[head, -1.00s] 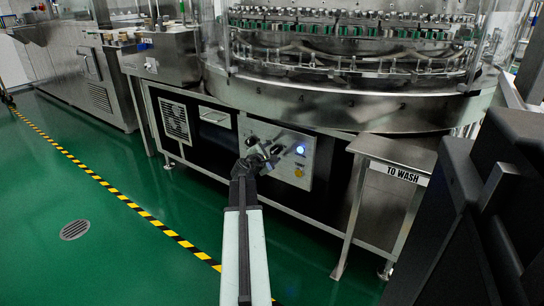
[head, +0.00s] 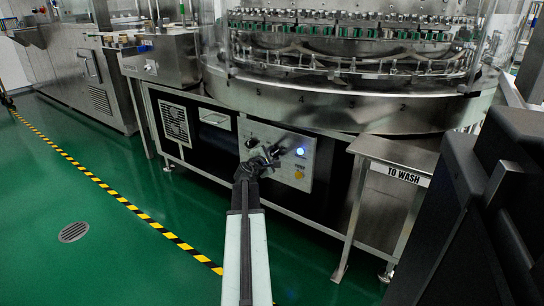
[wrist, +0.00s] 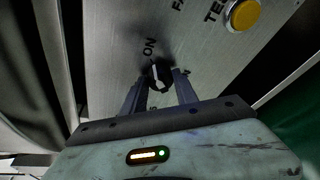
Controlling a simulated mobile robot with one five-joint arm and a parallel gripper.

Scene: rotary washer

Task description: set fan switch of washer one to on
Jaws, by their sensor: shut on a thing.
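The control panel (head: 321,160) of the washer is a grey metal plate on the front of the machine. My gripper (head: 268,157) is at the lower left part of this panel. In the wrist view my gripper (wrist: 158,82) has one finger on each side of a small black rotary switch (wrist: 157,72) with a pale pointer, and is shut on it. The word ON is printed just above the switch, slightly left. Another label at its right is partly hidden by a finger. Which fan label belongs to it is cut off at the top.
A yellow button (wrist: 242,14) is above and right of the switch. The panel also has a lit blue button (head: 300,151) and a black knob (head: 251,142). A steel table (head: 398,153) marked TO WASH stands at the right. Green floor is free at the left.

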